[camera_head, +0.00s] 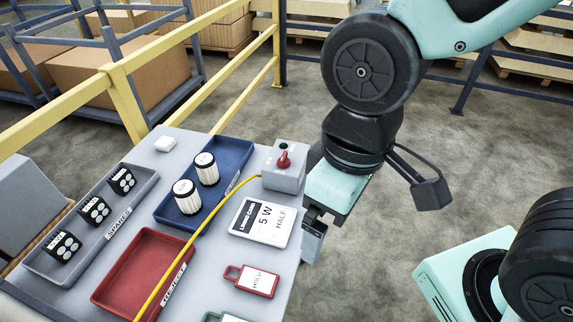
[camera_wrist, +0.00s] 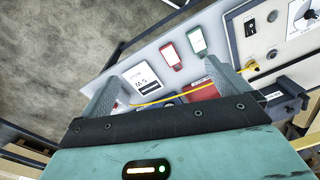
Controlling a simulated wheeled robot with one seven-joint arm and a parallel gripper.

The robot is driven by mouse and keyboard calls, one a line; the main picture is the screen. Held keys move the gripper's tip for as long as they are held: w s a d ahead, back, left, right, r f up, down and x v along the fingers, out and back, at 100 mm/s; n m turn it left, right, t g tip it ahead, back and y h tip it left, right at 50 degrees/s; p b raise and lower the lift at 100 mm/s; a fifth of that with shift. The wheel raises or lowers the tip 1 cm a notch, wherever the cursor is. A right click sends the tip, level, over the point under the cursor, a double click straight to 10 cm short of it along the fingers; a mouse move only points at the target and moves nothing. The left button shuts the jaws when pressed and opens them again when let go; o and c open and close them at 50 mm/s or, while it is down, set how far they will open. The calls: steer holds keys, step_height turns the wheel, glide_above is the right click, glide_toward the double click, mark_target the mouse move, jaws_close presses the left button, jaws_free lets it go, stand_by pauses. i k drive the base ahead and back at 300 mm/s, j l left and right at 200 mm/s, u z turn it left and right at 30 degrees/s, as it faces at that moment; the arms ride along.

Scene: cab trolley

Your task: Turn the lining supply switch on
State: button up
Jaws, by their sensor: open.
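The supply switch is a small grey box (camera_head: 282,180) at the trolley's right back edge, with a red knob (camera_head: 284,160) on top and a dark green round spot behind it. A yellow cable runs from its left side. The knob's setting is too small to read. My gripper (camera_head: 313,238) is open and empty, to the right of and in front of the box, beside the trolley edge and apart from the knob. In the wrist view the open fingers (camera_wrist: 165,88) point over the trolley top; I cannot make out the switch there.
A white lining card (camera_head: 262,222) reads "5 W HALF". A blue tray (camera_head: 225,152) holds two white cylinders. A red reject tray (camera_head: 120,285), a grey spares tray (camera_head: 55,270) and a red tag (camera_head: 252,281) lie nearby. A control panel (camera_wrist: 290,50) shows in the wrist view.

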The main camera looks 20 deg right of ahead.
mark_target(284, 162)
steer(key=i+l+u, duration=0.2)
steer(key=i+l, duration=0.25)
steer(key=i+l+u, duration=0.15)
steer(key=i+l, duration=0.2)
steer(key=l, duration=0.3)
